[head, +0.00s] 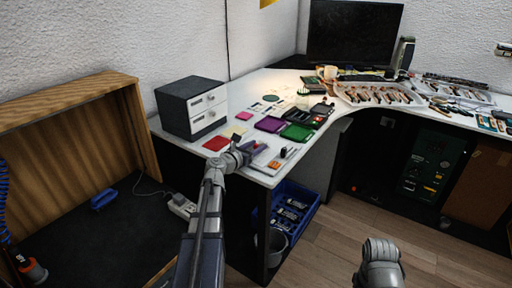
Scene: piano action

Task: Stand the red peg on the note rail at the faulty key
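My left gripper (247,151) is over the near edge of the white desk. Its fingers are small and blurred, so I cannot tell whether they are open or shut. A small red spot (257,146) shows at its tip; it may be the red peg, and I cannot tell whether it is held. I cannot make out the note rail or a faulty key for certain. A pale tray (345,99) with several brown and white parts in a row lies at the back of the desk. My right arm shows at the bottom right, with no gripper fingers visible.
A grey drawer box (175,108) stands at the desk's left. A red square (216,143), a purple tray (270,125) and a green tray (297,132) lie near the gripper. A monitor (354,32) stands behind. A blue crate (313,207) is below the desk.

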